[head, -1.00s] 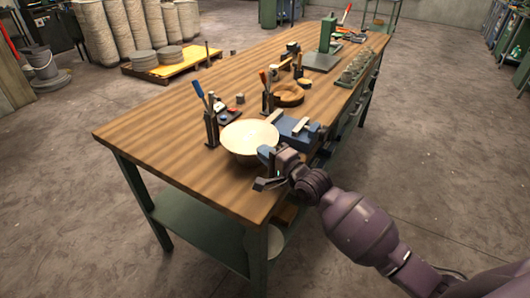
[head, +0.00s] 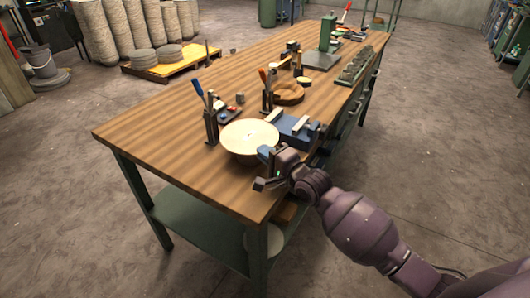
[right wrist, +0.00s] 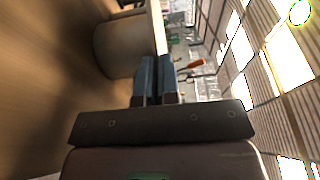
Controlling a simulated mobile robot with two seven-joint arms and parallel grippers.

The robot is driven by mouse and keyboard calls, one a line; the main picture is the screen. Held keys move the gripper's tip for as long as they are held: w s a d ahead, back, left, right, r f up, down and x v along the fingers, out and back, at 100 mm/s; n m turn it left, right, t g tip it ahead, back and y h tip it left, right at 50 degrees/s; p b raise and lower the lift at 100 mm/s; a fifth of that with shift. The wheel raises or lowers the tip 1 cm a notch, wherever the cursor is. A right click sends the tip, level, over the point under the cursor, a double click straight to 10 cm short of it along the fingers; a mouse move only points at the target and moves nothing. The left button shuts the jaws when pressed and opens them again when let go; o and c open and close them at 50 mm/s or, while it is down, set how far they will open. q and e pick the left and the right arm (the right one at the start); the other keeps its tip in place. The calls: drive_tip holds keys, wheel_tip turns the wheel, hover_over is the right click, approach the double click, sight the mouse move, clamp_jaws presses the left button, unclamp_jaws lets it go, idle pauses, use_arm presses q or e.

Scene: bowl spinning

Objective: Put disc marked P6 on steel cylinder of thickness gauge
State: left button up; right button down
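A pale round disc-like top (head: 249,137) sits on a rounded body near the table's front right edge. No P6 mark is legible. My right gripper (head: 265,153) is at its lower right edge; it also shows in the right wrist view (right wrist: 157,70). Its two blue-grey fingers are close together with a thin gap. I cannot tell whether anything thin lies between them. The pale round body (right wrist: 120,47) is just ahead of the fingers. A small grey cylinder (head: 240,97) stands behind it; I cannot tell whether it belongs to the gauge. My left gripper is out of view.
Tool holders (head: 210,122) with handles stand left of the disc. A blue device (head: 297,128) is beside it on the right. The table's (head: 150,135) left front is clear.

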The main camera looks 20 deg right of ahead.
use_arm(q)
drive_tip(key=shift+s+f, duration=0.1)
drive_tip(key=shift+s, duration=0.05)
use_arm(e)
drive_tip(key=c, duration=1.3)
unclamp_jaws()
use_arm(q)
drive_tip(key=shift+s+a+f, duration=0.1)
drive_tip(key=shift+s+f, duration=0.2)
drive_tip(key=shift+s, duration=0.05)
use_arm(e)
drive_tip(key=shift+o, duration=0.2)
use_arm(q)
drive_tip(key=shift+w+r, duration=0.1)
use_arm(e)
drive_tip(key=shift+f, duration=0.1)
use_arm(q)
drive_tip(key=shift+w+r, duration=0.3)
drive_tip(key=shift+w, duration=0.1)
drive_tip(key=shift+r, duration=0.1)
use_arm(e)
drive_tip(key=shift+s, duration=0.15)
